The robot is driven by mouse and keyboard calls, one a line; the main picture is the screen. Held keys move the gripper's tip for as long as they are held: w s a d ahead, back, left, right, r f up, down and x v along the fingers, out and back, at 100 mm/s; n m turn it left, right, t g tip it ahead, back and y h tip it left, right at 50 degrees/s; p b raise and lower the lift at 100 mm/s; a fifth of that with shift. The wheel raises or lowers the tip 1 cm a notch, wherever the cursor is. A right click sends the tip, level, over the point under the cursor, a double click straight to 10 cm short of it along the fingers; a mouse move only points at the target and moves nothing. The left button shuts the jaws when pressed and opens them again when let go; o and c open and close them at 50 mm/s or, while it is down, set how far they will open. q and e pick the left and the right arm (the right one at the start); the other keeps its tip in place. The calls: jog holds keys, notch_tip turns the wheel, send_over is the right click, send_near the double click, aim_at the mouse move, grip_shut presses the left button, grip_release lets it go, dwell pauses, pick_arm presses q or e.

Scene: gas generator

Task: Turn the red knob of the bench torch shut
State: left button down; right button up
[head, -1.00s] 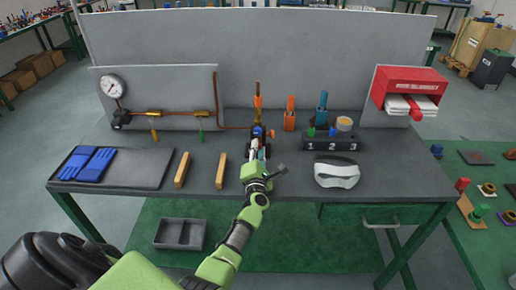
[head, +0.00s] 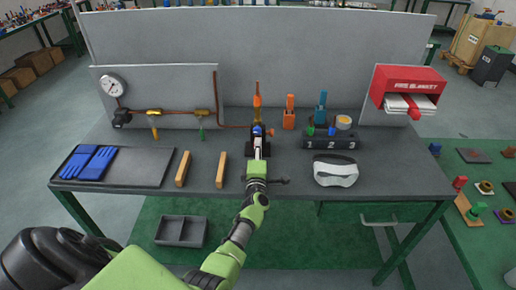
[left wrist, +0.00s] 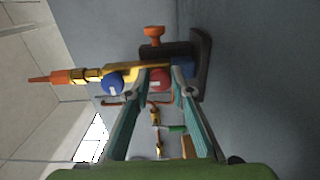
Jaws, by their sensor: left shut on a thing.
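The bench torch (head: 257,103) stands upright at the back middle of the bench, with an orange and brass nozzle; it lies sideways in the left wrist view (left wrist: 88,75). My left gripper (head: 258,147) reaches its base from the front. In the left wrist view, the fingertips (left wrist: 162,79) are closed around the red knob (left wrist: 159,81). The red knob is hidden behind the gripper in the head view. A blue knob (left wrist: 112,83) sits beside it, and an orange knob (left wrist: 153,35) is on the torch's other side. My right gripper is not in view.
An orange lighter-like tool (head: 289,113) and a numbered black block (head: 331,140) stand right of the torch. White goggles (head: 336,171) lie in front of the block. Two wooden bars (head: 221,170) and a tray with blue gloves (head: 88,164) lie left.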

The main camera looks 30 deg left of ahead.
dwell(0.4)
pick_arm(q)
jog(key=c, duration=1.8)
grip_release()
jog(key=shift+d, duration=0.1)
jog(key=shift+v, duration=3.7)
